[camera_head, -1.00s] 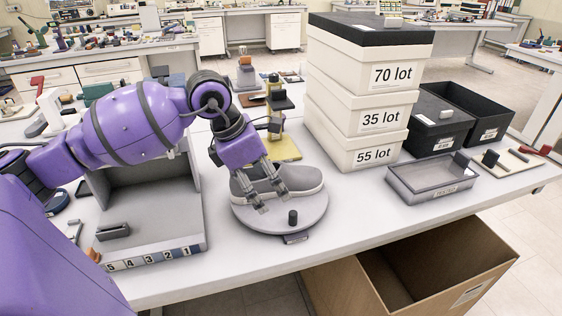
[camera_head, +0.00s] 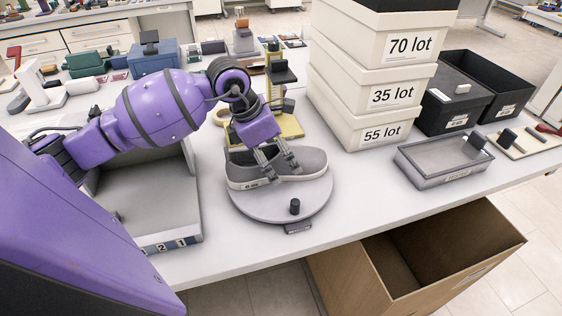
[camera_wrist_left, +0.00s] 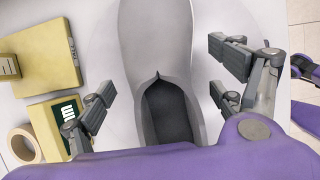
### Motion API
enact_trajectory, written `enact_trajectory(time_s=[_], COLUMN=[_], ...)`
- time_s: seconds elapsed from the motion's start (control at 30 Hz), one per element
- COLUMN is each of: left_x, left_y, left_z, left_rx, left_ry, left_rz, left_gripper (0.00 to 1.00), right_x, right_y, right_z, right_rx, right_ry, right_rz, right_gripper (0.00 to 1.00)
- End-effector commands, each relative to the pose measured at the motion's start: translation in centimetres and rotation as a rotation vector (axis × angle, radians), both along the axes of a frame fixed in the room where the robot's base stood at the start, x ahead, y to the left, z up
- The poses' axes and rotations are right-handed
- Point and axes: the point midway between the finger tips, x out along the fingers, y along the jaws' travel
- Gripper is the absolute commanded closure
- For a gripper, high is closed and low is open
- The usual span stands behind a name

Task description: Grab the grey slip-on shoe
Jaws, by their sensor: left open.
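The grey slip-on shoe (camera_head: 312,160) lies on a round grey turntable (camera_head: 262,207), its toe toward the right and a small label on its near side. My left gripper (camera_head: 281,172) is open, pointing down at the middle of the shoe. In the left wrist view, the shoe (camera_wrist_left: 157,45) runs between the spread fingers of the left gripper (camera_wrist_left: 160,100), its dark opening toward the palm. My right gripper is not in view.
A tall stack of white lot boxes (camera_head: 368,98) stands right of the turntable. A grey tray (camera_head: 440,174) is farther right. A grey open-fronted box (camera_head: 150,205) stands left. A yellow-based stand (camera_head: 290,127) is behind the shoe. An open cardboard box (camera_head: 365,275) is below the table edge.

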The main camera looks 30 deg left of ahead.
Motion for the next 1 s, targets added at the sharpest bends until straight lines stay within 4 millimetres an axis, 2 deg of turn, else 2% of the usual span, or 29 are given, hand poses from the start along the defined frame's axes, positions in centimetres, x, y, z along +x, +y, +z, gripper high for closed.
enact_trajectory(time_s=[0.13, 0.37, 0.8, 1.0], left_x=[0.33, 0.33, 0.33, 0.37], left_y=[-0.30, -0.30, -0.25, -0.23], left_z=[-1.10, -1.21, -1.20, -1.13], left_rx=[0.000, 0.001, 0.001, 0.001], left_ry=[0.000, 0.001, 0.000, -0.001], left_rz=[0.000, -0.001, 0.000, 0.001], left_gripper=[0.14, 0.15, 0.73, 0.74], right_x=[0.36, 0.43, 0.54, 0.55], right_y=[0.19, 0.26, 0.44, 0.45], right_z=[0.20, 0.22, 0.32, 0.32], right_rx=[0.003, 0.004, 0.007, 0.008], right_ry=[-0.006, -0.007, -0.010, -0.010], right_rz=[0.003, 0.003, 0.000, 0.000], right_gripper=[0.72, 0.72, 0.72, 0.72])
